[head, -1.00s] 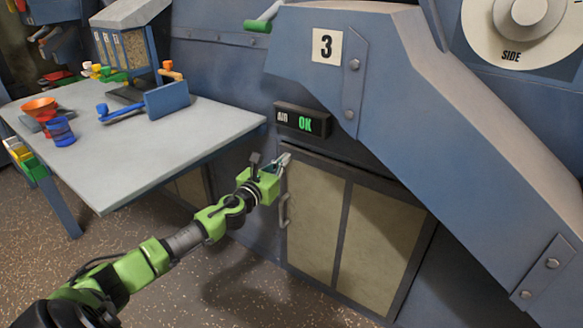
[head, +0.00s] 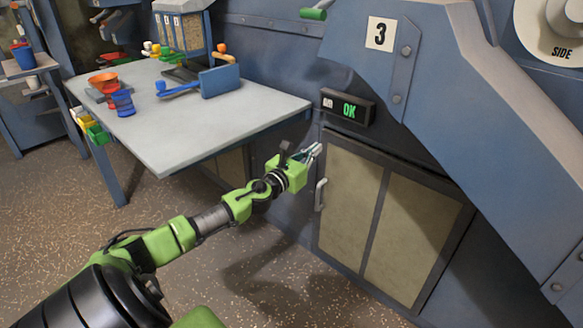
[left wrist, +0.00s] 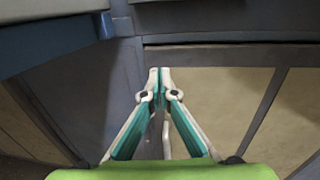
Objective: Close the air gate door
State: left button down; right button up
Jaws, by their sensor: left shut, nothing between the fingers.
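The air gate door (head: 346,205) is a low dark-framed door with two beige panels, under the blue machine housing. It looks flush in its frame. Its grey handle (head: 320,194) stands upright at the door's left edge. My left gripper (head: 315,150) is shut and empty, near the door's upper left corner and above the handle. I cannot tell whether its tips touch the door. In the left wrist view the shut fingertips (left wrist: 160,74) lie in front of the door's left edge, with the beige panel (left wrist: 215,100) to their right. My right gripper is not in view.
A small display (head: 348,108) above the door shows a green "OK". A grey table (head: 200,130) stands left of the door, its right corner close to my left gripper, with a red funnel (head: 104,80) and blue cup (head: 123,102). The floor before the door is open.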

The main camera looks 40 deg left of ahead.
pick_arm(q)
jog(key=s, duration=0.8)
jog(key=shift+s+f+p, duration=0.25)
jog(key=shift+f+p, duration=0.05)
jog(key=shift+f, duration=0.05)
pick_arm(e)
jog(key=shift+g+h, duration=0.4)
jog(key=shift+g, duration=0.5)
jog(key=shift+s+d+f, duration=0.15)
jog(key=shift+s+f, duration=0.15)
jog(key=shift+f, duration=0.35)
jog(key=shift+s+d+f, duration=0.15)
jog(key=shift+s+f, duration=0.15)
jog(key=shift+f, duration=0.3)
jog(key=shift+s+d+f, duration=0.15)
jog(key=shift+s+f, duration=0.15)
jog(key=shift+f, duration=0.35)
